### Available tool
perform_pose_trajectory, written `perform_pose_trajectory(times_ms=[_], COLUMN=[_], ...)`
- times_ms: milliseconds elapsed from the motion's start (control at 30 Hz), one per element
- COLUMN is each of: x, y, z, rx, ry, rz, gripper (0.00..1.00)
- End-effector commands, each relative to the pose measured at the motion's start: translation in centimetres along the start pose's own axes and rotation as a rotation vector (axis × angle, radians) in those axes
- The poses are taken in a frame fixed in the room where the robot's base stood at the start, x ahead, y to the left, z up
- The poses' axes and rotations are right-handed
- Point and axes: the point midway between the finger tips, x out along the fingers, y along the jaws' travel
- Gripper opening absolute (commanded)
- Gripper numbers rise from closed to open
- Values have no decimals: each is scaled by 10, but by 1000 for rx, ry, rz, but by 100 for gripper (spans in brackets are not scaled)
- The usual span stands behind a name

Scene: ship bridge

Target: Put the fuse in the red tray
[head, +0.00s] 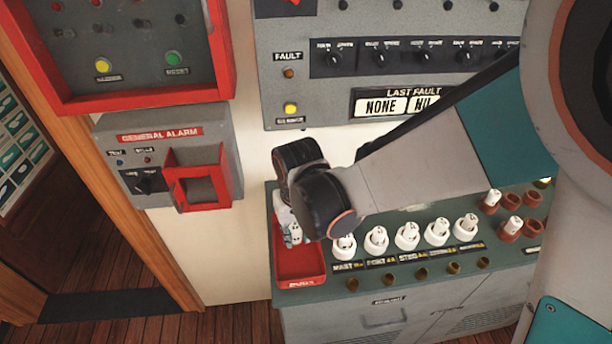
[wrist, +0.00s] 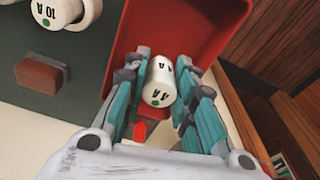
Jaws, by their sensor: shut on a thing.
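My gripper (wrist: 160,95) is shut on a white fuse (wrist: 161,78) with a green dot and "4 A" lettering, held between its teal fingers in the wrist view. The red tray (wrist: 205,20) lies behind and around the fuse in that view. In the head view the red tray (head: 300,266) sits at the left end of the green-grey counter. My gripper (head: 291,232) is over the far part of the tray there. My wrist hides part of the tray. I cannot tell whether the fuse touches the tray floor.
A row of white fuse holders (head: 407,236) stands on the counter (head: 400,284) right of the tray. Red-brown sockets (head: 510,230) are further right. The wall panel (head: 330,90) rises behind. The general alarm box (head: 165,155) is on the left, above open floor.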

Motion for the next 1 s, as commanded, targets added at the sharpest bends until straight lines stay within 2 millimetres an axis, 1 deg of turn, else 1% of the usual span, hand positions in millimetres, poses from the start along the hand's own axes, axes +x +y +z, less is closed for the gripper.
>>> perform_pose_trajectory(times_ms=[33, 200, 267, 500, 633, 667, 700, 733, 1000], x=[10, 33, 35, 33, 37, 36, 36, 36, 36], y=[-1, -5, -6, -6, -6, -6, -6, -6, -6], z=[2, 10, 12, 12, 12, 12, 12, 12, 12], rx=[-1, -1, -1, -1, -1, -1, -2, -2, -2], ry=[0, 0, 0, 0, 0, 0, 0, 0, 0], rz=[0, 0, 0, 0, 0, 0, 0, 0, 0], gripper=[0, 0, 0, 0, 0, 32, 41, 45, 45])
